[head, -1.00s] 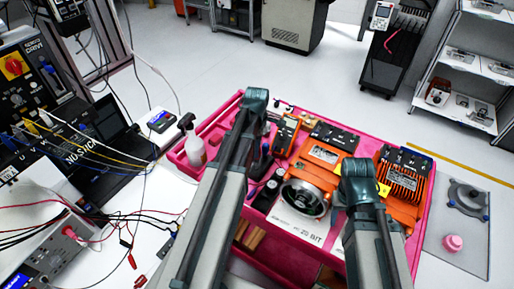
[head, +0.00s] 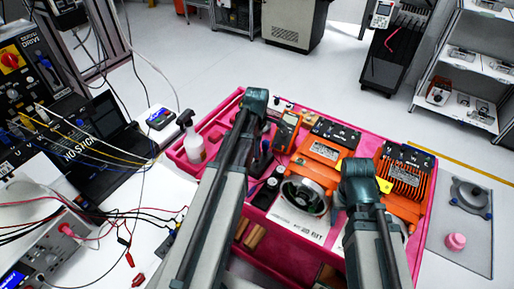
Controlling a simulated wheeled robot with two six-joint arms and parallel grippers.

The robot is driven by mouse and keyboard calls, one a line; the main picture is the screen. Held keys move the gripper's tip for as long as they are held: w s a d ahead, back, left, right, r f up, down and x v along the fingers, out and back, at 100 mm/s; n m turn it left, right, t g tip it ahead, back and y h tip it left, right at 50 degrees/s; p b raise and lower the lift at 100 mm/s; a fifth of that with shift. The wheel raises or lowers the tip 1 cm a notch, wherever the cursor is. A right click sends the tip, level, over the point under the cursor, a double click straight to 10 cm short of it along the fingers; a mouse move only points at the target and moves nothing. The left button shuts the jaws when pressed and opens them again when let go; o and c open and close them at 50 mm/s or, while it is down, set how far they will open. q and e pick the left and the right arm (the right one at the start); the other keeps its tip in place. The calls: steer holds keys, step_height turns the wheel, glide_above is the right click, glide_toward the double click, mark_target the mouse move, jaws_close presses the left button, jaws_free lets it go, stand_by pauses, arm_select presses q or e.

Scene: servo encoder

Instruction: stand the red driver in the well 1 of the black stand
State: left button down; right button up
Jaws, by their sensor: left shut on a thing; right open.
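My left arm reaches over the pink tray (head: 228,112), and its gripper (head: 261,146) hangs below the teal wrist, mostly hidden by the arm. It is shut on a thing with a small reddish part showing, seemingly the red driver. A dark shape (head: 258,166) close under it may be the black stand; its wells cannot be made out. I cannot tell whether the driver touches it. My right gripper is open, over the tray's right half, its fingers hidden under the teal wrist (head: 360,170).
Orange servo units (head: 406,172), a round metal flange (head: 305,196) and an orange meter (head: 286,131) crowd the tray. A spray bottle (head: 191,140) stands at its left corner. A grey mat (head: 462,235) with a pink round piece (head: 455,241) lies at the right. Cables cover the left bench.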

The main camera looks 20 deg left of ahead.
arm_select(q)
steer(key=shift+f+b, duration=0.8)
steer(key=shift+f, duration=0.1)
steer(key=shift+c, duration=2.3)
jaws_free()
steer(key=shift+c, duration=0.5)
steer(key=shift+r, duration=0.15)
steer(key=shift+r+p, duration=1.15)
steer(key=shift+p, duration=0.15)
step_height(320, 180, up, 5)
steer(key=p, duration=0.5)
steer(key=shift+r, duration=0.1)
